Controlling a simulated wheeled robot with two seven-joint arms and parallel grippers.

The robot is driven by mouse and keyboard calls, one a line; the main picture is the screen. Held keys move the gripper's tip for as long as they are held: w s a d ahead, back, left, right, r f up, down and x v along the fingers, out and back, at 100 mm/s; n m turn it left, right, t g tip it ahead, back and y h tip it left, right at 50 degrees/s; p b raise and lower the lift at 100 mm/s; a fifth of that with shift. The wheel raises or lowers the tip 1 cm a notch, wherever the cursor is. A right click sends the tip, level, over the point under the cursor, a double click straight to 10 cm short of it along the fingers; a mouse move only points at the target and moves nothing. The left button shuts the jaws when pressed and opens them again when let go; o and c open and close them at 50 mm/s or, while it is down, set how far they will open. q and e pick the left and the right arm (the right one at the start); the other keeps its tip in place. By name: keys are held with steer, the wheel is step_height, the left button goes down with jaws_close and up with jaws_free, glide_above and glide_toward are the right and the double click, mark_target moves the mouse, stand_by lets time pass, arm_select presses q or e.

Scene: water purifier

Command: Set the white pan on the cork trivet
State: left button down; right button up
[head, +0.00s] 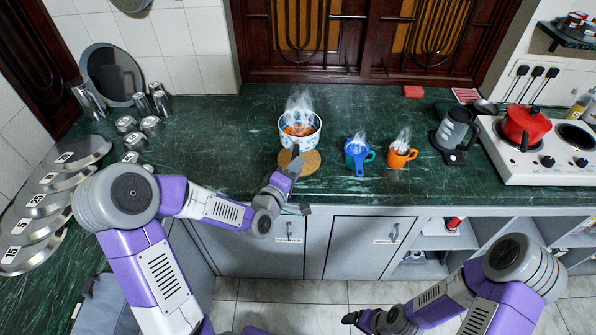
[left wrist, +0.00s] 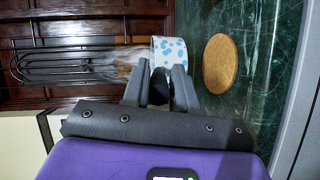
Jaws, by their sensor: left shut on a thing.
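The white pan (head: 300,131) has blue spots and steaming orange-brown food inside. It is upright. My left gripper (head: 296,156) is shut on the pan's near side, apparently at a handle that the fingers mostly hide. The round cork trivet (head: 306,167) lies flat on the green counter, partly under my gripper in the head view. In the left wrist view the pan (left wrist: 170,50) shows beyond the fingertips (left wrist: 160,75), with a gap between its base and the bare trivet (left wrist: 221,64). My right gripper (head: 360,320) is low at the bottom edge, away from the counter.
A blue mug (head: 359,156) and an orange mug (head: 401,155) steam right of the trivet. A dark kettle-like jug (head: 455,130) and a white stove (head: 535,155) with a red pot (head: 527,124) stand farther right. Metal lids (head: 45,205) and canisters (head: 130,130) are left.

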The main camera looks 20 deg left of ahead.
arm_select(q)
step_height(320, 180, down, 9)
steer(key=b, duration=0.2)
stand_by(0.3)
steer(key=shift+f+b, duration=0.1)
steer(key=shift+b, duration=0.2)
steer(key=shift+f, duration=0.15)
steer(key=c, duration=0.9)
jaws_free()
